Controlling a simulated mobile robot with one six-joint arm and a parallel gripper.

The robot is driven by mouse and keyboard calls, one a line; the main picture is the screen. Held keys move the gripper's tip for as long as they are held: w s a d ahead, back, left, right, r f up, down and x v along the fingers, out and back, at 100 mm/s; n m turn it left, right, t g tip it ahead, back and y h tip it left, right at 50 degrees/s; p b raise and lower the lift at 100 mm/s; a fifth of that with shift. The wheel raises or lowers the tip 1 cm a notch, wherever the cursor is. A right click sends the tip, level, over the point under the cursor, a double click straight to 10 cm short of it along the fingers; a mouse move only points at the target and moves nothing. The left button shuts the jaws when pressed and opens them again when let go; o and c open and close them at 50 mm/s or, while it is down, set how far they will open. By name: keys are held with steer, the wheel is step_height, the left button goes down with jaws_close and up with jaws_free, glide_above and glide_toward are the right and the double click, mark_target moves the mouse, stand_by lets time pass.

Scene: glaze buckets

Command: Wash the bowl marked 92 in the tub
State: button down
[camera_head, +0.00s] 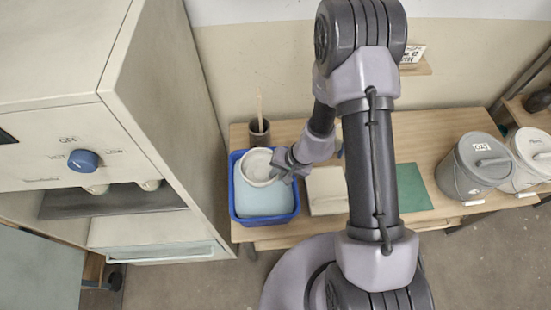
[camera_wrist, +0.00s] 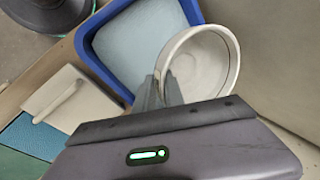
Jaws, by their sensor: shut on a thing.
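A pale grey-white bowl (camera_head: 259,165) is held at its rim by my gripper (camera_head: 285,165), over the back part of the blue tub (camera_head: 239,207). The tub holds light blue water (camera_head: 265,200). In the wrist view the bowl (camera_wrist: 204,62) is at the tips of my gripper (camera_wrist: 167,92), with its open side facing the camera. The blue tub (camera_wrist: 91,52) lies behind and left of it. My gripper is shut on the bowl's near wall. No number shows on the bowl. I cannot tell whether its underside touches the water.
A dark cup with a wooden-handled tool (camera_head: 260,130) stands behind the tub. A pale board (camera_head: 326,190) and a green mat (camera_head: 413,187) lie right of it. Lidded buckets (camera_head: 474,170) stand at the right. A tall cabinet (camera_head: 165,120) rises close on the left.

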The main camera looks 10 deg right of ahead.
steer(key=shift+s+d+f, duration=0.1)
steer(key=shift+s+f, duration=0.15)
step_height(320, 180, down, 4)
steer(key=b, duration=0.2)
steer(key=shift+b, duration=0.35)
step_height(320, 180, down, 3)
steer(key=b, duration=0.5)
steer(key=shift+r, duration=0.1)
